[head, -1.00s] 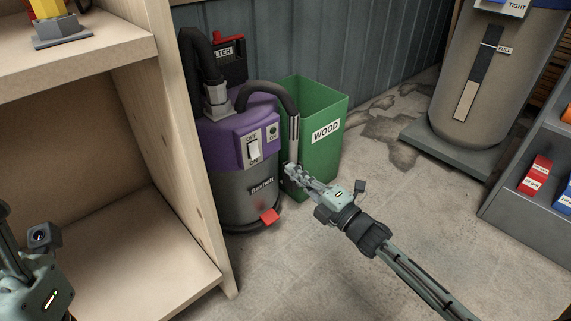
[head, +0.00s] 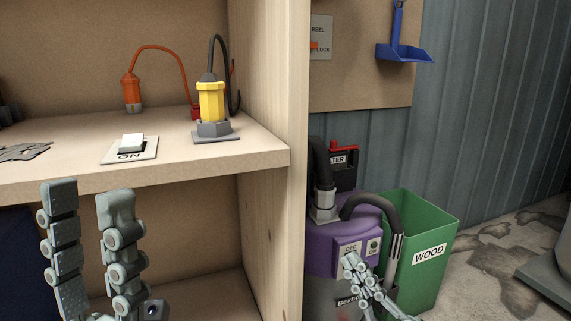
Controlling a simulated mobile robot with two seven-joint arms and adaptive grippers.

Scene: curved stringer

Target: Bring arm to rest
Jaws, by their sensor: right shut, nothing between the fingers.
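My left gripper (head: 87,192) is at the lower left, in front of the wooden shelf (head: 200,183). Its two fingers point up and stand wide apart, with nothing between them. My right gripper (head: 353,262) is at the bottom, right of centre, shut and empty. Its fingertips overlap the front of the purple vacuum (head: 328,240) in the picture, just below the OFF/ON panel (head: 361,247). I cannot tell whether they touch it. Most of the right arm is below the frame.
A green WOOD bin (head: 425,225) stands right of the vacuum. The shelf holds a yellow plug (head: 211,103), an orange connector (head: 131,92) and an ON switch (head: 131,146). A blue dustpan (head: 403,50) hangs on the board. Open floor (head: 480,285) lies at the right.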

